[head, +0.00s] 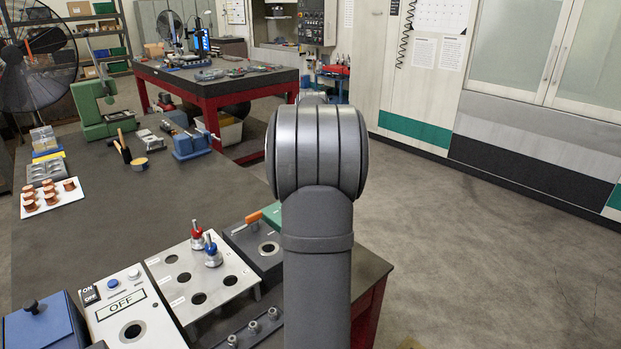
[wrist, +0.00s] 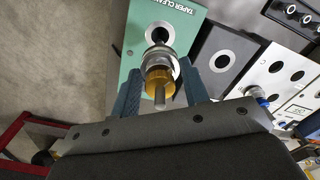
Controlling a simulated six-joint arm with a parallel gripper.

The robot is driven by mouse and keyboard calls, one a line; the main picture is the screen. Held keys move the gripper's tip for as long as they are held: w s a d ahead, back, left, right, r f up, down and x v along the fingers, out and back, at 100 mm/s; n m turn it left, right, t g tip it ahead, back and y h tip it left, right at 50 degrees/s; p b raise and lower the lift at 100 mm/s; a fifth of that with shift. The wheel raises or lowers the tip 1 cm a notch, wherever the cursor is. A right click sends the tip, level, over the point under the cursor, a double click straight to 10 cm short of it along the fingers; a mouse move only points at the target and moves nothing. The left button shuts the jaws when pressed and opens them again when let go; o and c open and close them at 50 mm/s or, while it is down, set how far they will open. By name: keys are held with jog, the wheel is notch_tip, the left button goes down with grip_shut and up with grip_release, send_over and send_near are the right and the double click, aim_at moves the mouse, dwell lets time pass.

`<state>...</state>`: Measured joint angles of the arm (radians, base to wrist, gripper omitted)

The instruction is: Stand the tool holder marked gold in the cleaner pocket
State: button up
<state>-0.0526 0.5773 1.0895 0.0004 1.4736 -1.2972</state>
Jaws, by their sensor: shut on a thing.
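The tool holder with a gold ring (wrist: 158,80) is between the two fingers of my gripper (wrist: 160,88) in the wrist view. My gripper is shut on it. The green taper cleaner (wrist: 136,52) lies beyond it, with its lettering along the top face. The cleaner's pocket (wrist: 160,33) is a dark round hole in a pale ring. The holder's far end overlaps the near side of that ring in the picture. I cannot tell the height between them.
A white rack (head: 182,284) bears a red holder (head: 197,235) and a blue holder (head: 213,251).

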jog(key=shift+f, duration=4.65)
jog(key=o, duration=1.5)
jog(key=shift+c, duration=0.2)
notch_tip(320, 180, up, 17)
jog(key=shift+r, duration=0.2)
notch_tip(320, 180, down, 16)
jog(key=shift+f, duration=0.15)
